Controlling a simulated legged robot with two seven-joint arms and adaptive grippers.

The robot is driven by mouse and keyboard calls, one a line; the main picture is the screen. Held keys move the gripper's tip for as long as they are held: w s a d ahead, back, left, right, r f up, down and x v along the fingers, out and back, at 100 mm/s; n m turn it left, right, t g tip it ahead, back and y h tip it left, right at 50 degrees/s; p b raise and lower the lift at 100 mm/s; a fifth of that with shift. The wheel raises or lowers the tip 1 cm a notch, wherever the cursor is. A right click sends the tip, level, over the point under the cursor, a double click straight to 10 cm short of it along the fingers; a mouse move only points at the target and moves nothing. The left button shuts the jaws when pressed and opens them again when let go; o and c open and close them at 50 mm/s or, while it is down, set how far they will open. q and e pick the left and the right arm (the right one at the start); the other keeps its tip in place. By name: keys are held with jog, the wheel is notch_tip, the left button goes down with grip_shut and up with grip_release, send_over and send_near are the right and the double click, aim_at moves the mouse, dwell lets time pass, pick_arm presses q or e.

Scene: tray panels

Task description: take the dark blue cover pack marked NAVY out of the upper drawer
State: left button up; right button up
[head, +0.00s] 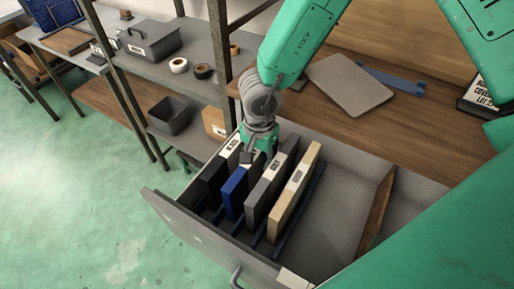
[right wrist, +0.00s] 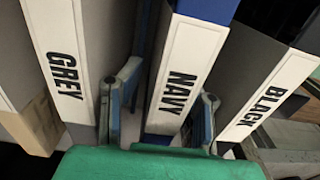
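The dark blue cover pack (head: 234,192) stands upright in the open drawer (head: 342,215), in a row with other packs. Its white spine, marked NAVY (right wrist: 182,85), faces the right wrist camera. My right gripper (head: 257,152) reaches down to the top of the row. In the right wrist view its two fingers (right wrist: 168,92) are open, one on each side of the NAVY spine. A gap shows between the left finger and the pack; the right finger is very close, and I cannot tell if it touches. My left gripper is not in view.
Close beside it stand a black pack (head: 213,181) on the left, then a grey pack (head: 264,192) and a tan pack (head: 294,193) on the right. A brown divider (head: 377,212) splits the drawer. A wooden worktop (head: 425,128) with a grey panel (head: 350,84) lies behind.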

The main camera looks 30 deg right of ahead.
aim_at(258, 167)
jog(key=shift+a+f, duration=0.2)
jog(key=shift+f, duration=0.4)
jog(key=shift+a+f, duration=0.15)
jog(key=shift+f, duration=0.4)
jog(key=shift+a+f+b, duration=0.2)
jog(key=shift+a+b, duration=0.1)
jog(key=shift+a+f, duration=0.1)
jog(key=shift+a, duration=0.2)
jog(key=shift+d, duration=0.5)
jog(key=c, duration=0.5)
jog(key=shift+d+f, duration=0.1)
jog(key=shift+d, duration=0.1)
grip_shut()
jog(key=shift+s+a, duration=0.2)
jog(key=shift+a, duration=0.35)
jog(key=shift+s+a, duration=0.15)
jog(key=shift+a, duration=0.4)
jog(key=shift+s+a, duration=0.1)
jog(key=shift+a, duration=0.05)
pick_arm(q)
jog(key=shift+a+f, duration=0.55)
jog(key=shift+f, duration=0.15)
pick_arm(e)
jog(key=shift+s+a, duration=0.1)
jog(key=shift+s, duration=0.1)
